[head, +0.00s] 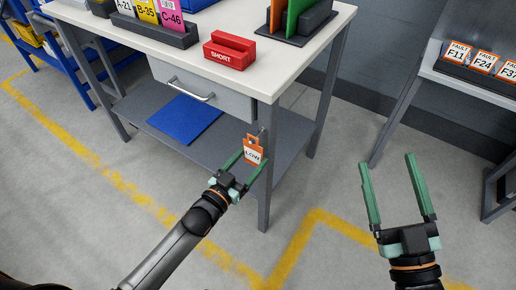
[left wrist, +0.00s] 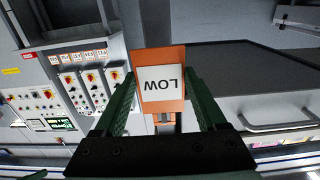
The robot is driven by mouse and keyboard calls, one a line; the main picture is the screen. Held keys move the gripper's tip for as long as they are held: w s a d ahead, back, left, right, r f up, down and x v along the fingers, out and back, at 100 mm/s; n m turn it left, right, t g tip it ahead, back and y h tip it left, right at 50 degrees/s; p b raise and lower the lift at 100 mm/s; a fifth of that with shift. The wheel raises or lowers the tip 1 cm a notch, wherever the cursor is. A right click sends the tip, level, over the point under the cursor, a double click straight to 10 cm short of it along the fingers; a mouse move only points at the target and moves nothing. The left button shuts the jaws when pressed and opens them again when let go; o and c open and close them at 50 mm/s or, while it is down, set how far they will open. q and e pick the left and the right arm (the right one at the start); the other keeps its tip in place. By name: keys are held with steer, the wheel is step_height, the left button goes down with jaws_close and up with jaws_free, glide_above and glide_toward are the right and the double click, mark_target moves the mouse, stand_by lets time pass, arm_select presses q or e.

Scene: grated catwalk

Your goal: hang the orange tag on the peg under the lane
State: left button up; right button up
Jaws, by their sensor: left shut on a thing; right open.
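The orange tag (head: 253,143) has a white label reading LOW and an opening near its top in the head view. My left gripper (head: 250,159) is shut on it, beside the front right leg of the white-topped table. In the left wrist view the tag (left wrist: 162,82) sits between the green fingers, its lettering upside down. My right gripper (head: 387,160) is open and empty over the floor at the right. I cannot clearly make out the peg; the tag and table leg may hide it.
The table (head: 262,83) carries a red SHORT block (head: 230,50) and a card holder (head: 153,30). Below are a drawer (head: 200,88) and a shelf with a blue mat (head: 185,119). A second table (head: 478,83) with FAULT cards stands right. Floor between the tables is clear.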

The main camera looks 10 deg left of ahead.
arm_select(q)
steer(key=shift+s+a+r+p, duration=0.2)
steer(key=shift+s+r+p, duration=0.15)
steer(key=shift+s+p, duration=0.2)
steer(key=shift+s, duration=0.1)
steer(key=shift+s+a, duration=0.1)
steer(key=shift+s, duration=0.1)
steer(key=shift+p+v, duration=1.15)
steer(key=shift+v, duration=0.9)
steer(key=shift+s, duration=0.1)
